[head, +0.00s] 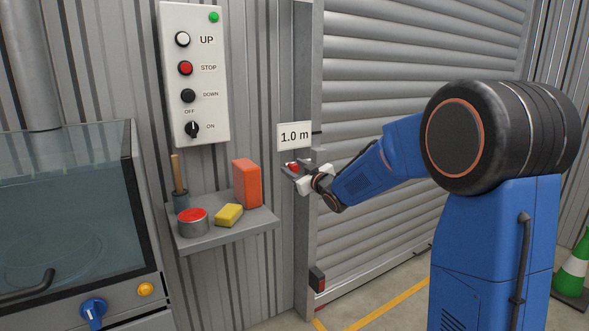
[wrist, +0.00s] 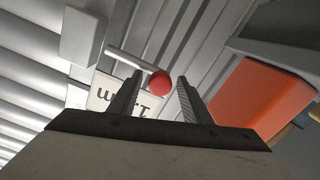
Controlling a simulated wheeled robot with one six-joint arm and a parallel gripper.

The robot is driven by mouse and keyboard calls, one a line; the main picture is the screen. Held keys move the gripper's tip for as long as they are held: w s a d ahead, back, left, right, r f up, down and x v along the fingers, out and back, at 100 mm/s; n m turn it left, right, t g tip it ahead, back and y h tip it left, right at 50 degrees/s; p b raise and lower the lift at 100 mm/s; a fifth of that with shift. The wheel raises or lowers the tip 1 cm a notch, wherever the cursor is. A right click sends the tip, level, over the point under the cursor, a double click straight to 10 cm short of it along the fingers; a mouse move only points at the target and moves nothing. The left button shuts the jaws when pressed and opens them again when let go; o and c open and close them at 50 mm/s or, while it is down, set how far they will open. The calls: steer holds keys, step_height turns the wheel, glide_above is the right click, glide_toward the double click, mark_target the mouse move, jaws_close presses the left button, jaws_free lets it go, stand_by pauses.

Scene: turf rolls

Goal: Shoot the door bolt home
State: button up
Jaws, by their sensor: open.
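The door bolt shows as a red ball knob (wrist: 160,84) on a thin pale rod (wrist: 128,60) in the wrist view. In the head view the red knob (head: 293,167) is small, at the door post (head: 308,220) below the "1.0 m" sign (head: 294,137). My gripper (head: 297,169) is at the knob, its two fingers apart. In the wrist view my gripper (wrist: 159,80) is open, with the knob appearing between the fingertips and a gap on each side. I cannot tell how far the rod reaches into anything.
A pale block (wrist: 82,38) stands near the rod's far end. A shelf (head: 225,228) left of the post holds an orange block (head: 247,183), a yellow sponge (head: 229,215), a red-topped tin (head: 193,221) and a brush. A ribbed shutter (head: 400,60) is behind my arm.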

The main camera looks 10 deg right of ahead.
jaws_close()
steer(key=shift+w+d+r, duration=0.1)
steer(key=shift+w+d, duration=0.2)
steer(key=shift+d, duration=0.55)
steer(key=shift+w+d+f, duration=0.1)
steer(key=shift+w+d, duration=0.15)
steer(key=shift+d, duration=0.6)
steer(key=shift+w+d+r, duration=0.1)
steer(key=shift+w+d, duration=0.2)
steer(key=shift+d, duration=0.55)
jaws_free()
steer(key=shift+d, duration=0.15)
steer(key=v, duration=1.7)
steer(key=shift+s, duration=0.15)
